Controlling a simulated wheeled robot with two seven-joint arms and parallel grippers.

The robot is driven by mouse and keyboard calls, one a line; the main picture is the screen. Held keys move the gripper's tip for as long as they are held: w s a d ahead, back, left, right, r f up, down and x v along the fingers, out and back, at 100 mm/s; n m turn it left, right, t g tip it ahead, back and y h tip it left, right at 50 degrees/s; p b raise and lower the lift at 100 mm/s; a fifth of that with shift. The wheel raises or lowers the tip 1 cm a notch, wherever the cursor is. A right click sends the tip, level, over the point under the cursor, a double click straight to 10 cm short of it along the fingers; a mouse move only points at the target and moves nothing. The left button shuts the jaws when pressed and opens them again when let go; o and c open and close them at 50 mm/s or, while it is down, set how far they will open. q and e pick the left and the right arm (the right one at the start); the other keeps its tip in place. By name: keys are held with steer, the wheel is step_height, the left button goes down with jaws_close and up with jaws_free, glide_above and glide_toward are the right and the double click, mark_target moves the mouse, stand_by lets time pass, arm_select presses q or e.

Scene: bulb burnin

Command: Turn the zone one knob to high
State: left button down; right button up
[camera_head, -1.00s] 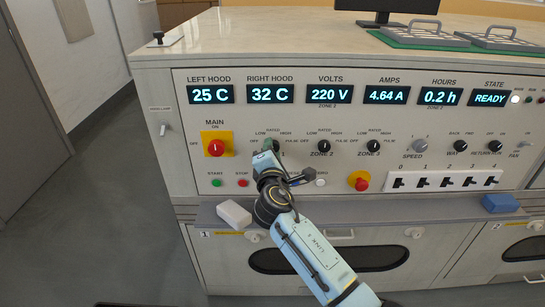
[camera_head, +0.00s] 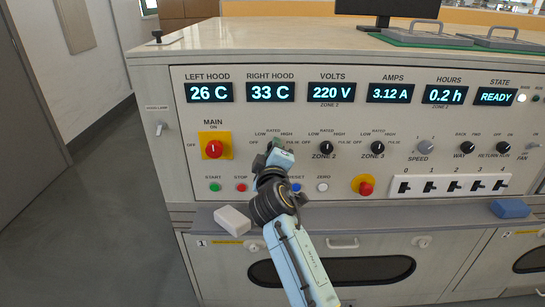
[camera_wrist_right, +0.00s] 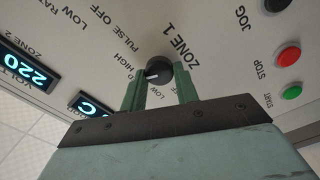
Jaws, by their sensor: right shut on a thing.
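The zone one knob (camera_wrist_right: 158,70) is black with a white pointer line. In the right wrist view it sits between the green fingers of my right gripper (camera_wrist_right: 160,92), which is shut on it. The pointer is directed to the picture's left, on the side of the printed HIGH; the exact mark it meets is unclear. In the head view my right gripper (camera_head: 272,150) is at the panel, left of the zone two knob (camera_head: 326,148), and mostly covers the zone one knob and its label. My left gripper is not in view.
The main switch (camera_head: 213,149) is left of my gripper. A white block (camera_head: 232,220) and a blue block (camera_head: 510,208) lie on the ledge.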

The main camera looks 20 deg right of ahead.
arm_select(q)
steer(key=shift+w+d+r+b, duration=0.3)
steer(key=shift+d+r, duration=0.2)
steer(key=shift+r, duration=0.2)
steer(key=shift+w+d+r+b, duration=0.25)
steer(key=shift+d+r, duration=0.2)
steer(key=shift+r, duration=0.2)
arm_select(e)
steer(key=shift+m, duration=1.6)
steer(key=o, duration=1)
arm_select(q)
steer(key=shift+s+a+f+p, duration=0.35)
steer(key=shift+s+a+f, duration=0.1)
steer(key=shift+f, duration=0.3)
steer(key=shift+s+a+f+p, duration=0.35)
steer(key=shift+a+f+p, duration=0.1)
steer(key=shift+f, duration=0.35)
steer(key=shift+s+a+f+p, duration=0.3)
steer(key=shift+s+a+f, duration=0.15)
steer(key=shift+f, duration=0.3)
arm_select(e)
steer(key=shift+v, duration=6.05)
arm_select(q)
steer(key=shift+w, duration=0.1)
